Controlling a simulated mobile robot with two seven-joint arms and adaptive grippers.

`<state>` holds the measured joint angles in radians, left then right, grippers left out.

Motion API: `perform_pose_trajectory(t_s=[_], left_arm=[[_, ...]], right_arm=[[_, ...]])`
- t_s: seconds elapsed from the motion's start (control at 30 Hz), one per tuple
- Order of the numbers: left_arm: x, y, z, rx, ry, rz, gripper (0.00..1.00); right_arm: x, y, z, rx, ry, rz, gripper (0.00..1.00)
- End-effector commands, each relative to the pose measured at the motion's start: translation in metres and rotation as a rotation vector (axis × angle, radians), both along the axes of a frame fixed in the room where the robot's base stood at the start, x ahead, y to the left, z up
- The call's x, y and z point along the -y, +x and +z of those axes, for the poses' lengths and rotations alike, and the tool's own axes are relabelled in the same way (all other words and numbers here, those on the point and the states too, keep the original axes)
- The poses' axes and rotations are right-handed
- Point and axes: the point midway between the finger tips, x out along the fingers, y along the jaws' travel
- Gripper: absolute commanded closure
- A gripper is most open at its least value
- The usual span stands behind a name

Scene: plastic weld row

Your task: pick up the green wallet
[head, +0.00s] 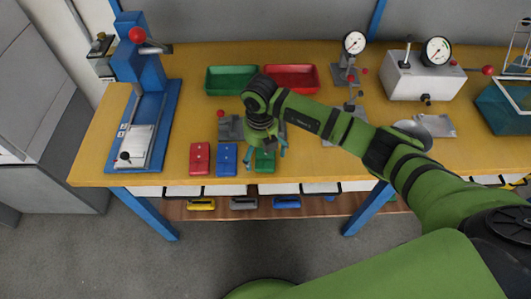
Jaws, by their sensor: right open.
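The green wallet (265,166) lies near the front edge of the table, to the right of the blue wallet. My right gripper (266,157) is above it, pointing down, with its fingers spread to either side of the wallet. It is open and empty, and whether the fingertips touch the wallet or the table cannot be told. The gripper and wrist hide the far part of the wallet. My left gripper is not in view.
A red wallet (200,158) and a blue wallet (227,159) lie to the left. A grey fixture (231,128) is just behind. Green (231,88) and red (291,87) trays stand further back. A blue press (145,125) stands at left, and gauge devices (425,82) at right.

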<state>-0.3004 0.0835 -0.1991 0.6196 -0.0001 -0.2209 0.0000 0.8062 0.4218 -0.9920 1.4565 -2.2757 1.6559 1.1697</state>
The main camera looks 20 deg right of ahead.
Motion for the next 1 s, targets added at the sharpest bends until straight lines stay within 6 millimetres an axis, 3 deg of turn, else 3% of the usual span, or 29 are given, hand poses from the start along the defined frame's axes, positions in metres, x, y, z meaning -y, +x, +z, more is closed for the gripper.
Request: perform_pose_trajectory(t_s=[0.1, 0.13, 0.27, 0.73, 0.87, 1.0], left_arm=[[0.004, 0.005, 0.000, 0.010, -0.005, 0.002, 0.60], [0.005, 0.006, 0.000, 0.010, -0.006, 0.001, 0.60], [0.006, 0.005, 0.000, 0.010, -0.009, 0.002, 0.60], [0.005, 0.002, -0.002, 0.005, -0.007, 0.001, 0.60], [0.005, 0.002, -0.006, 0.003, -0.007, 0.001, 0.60], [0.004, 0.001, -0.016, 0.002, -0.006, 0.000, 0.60]], right_arm=[[0.000, 0.000, 0.000, 0.000, 0.000, 0.000, 0.00], [0.000, 0.000, 0.000, 0.000, 0.000, 0.000, 0.04], [0.000, 0.000, 0.000, 0.000, 0.001, 0.000, 0.55], [0.000, 0.001, 0.004, 0.001, 0.001, 0.001, 0.56], [0.000, 0.002, 0.015, 0.005, 0.001, 0.001, 0.56], [0.000, 0.002, 0.042, 0.009, 0.001, 0.002, 0.56]])
